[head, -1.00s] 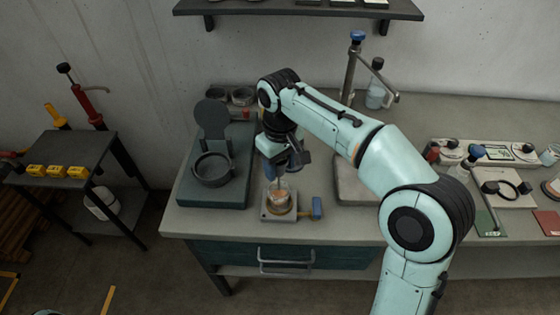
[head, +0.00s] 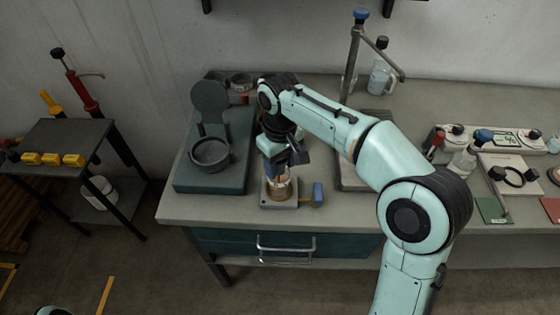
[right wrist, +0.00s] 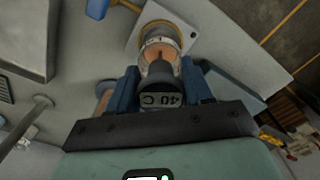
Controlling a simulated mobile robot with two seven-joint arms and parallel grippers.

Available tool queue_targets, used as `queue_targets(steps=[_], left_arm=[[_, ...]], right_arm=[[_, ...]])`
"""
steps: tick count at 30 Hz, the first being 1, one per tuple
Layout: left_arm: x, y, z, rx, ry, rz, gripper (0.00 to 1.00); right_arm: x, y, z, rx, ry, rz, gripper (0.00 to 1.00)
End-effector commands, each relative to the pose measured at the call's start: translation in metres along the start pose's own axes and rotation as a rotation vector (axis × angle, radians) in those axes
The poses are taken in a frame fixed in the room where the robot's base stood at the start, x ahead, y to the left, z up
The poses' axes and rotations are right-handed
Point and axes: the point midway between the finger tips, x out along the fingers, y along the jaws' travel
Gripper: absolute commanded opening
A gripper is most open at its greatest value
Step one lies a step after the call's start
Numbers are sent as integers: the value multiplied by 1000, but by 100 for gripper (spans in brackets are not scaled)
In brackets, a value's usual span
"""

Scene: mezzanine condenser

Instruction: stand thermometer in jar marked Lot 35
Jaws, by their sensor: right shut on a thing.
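The thermometer's dark head, marked 40 C (right wrist: 160,93), sits between the blue fingers of my right gripper (right wrist: 160,80), which is shut on it. In the head view my right gripper (head: 277,170) is low, right above the glass jar (head: 280,189). The jar has amber contents and stands on a small grey stand (head: 266,203) with a blue knob. In the right wrist view the thermometer points down into the mouth of the jar (right wrist: 160,44); its lower end is hidden. No lot marking is readable on the jar. My left gripper is out of view.
A dark green unit with a round pan (head: 210,154) and raised lid stands left of the jar. A tall metal post (head: 351,65) stands behind. Bottles and a ring fixture (head: 514,177) are at right. The bench's front edge is close before the stand.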

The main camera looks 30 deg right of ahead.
Motion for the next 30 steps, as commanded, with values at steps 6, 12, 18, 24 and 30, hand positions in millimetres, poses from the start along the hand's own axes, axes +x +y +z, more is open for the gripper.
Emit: queue_targets(steps=[6,12,18,24,30], left_arm=[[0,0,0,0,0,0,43],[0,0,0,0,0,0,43],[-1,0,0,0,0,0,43],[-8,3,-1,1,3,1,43],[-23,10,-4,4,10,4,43]], right_arm=[[0,0,0,0,1,0,56],[0,0,0,0,1,0,80],[-2,0,0,0,1,0,80],[-29,0,-1,-1,5,0,80],[-76,0,-2,0,6,0,80]])
